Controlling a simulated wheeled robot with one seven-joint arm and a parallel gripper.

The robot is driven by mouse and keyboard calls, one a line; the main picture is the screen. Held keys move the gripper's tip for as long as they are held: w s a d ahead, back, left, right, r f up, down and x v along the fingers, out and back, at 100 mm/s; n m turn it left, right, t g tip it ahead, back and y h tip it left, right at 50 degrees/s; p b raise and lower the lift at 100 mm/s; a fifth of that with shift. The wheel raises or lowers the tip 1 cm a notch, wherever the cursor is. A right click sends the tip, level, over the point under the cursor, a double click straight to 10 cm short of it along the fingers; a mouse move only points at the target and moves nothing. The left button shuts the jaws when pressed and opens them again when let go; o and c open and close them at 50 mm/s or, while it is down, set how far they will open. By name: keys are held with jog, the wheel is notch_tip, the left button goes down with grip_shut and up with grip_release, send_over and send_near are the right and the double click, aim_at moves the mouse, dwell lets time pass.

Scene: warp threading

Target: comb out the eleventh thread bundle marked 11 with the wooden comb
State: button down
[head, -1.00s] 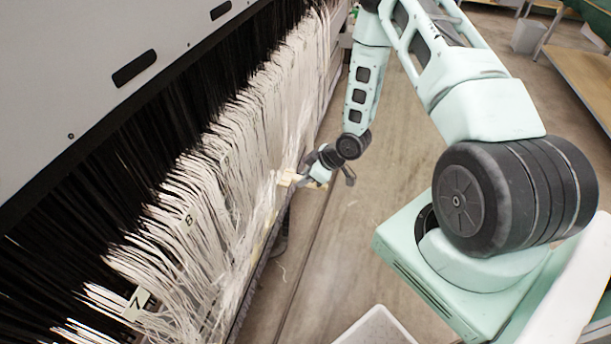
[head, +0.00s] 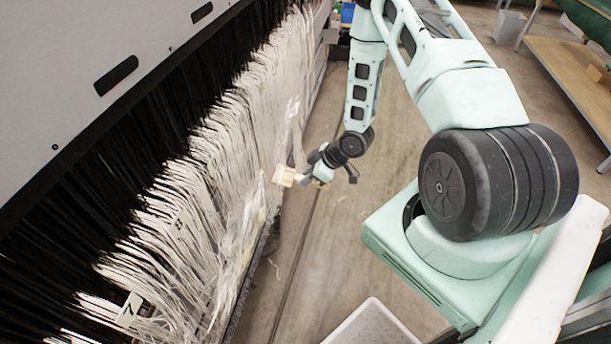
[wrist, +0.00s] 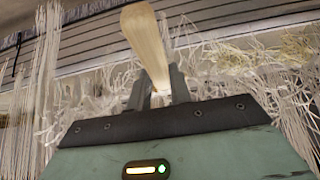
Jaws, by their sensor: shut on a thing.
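The wooden comb (head: 285,176) is a pale piece at the end of my gripper, just right of the white threads. In the wrist view its light wooden handle (wrist: 147,45) stands between the dark fingers. My gripper (head: 312,172) is shut on the comb; it also shows in the wrist view (wrist: 158,88). The comb looks apart from the hanging threads (head: 240,150) in the head view. Bundle labels 8 (head: 179,225) and 7 (head: 129,311) show lower left. I cannot read a label marked 11.
The loom's grey panel (head: 75,90) and dark threads border the left side. A white bin (head: 372,325) stands on the floor at the bottom. A wooden table (head: 575,80) is at the upper right.

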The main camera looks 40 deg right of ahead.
notch_tip(320, 180, up, 25)
jog(key=w+a+p, duration=0.1)
jog(key=p, duration=1.8)
jog(key=shift+w+a, duration=0.2)
jog(key=shift+w, duration=0.2)
jog(key=shift+f, duration=0.1)
jog(key=shift+w+a, duration=0.3)
jog(key=shift+w, duration=0.1)
jog(key=shift+f, duration=0.1)
jog(key=b, duration=0.9)
send_over(294, 175)
jog(key=shift+f, duration=5.35)
notch_tip(294, 175, down, 7)
jog(key=b, duration=0.5)
jog(key=shift+s+d, duration=0.1)
jog(key=shift+d, duration=0.05)
jog(key=shift+w+f+b, duration=0.2)
jog(key=shift+f+b, duration=2.6)
jog(key=shift+f, duration=0.85)
jog(key=shift+r, duration=0.1)
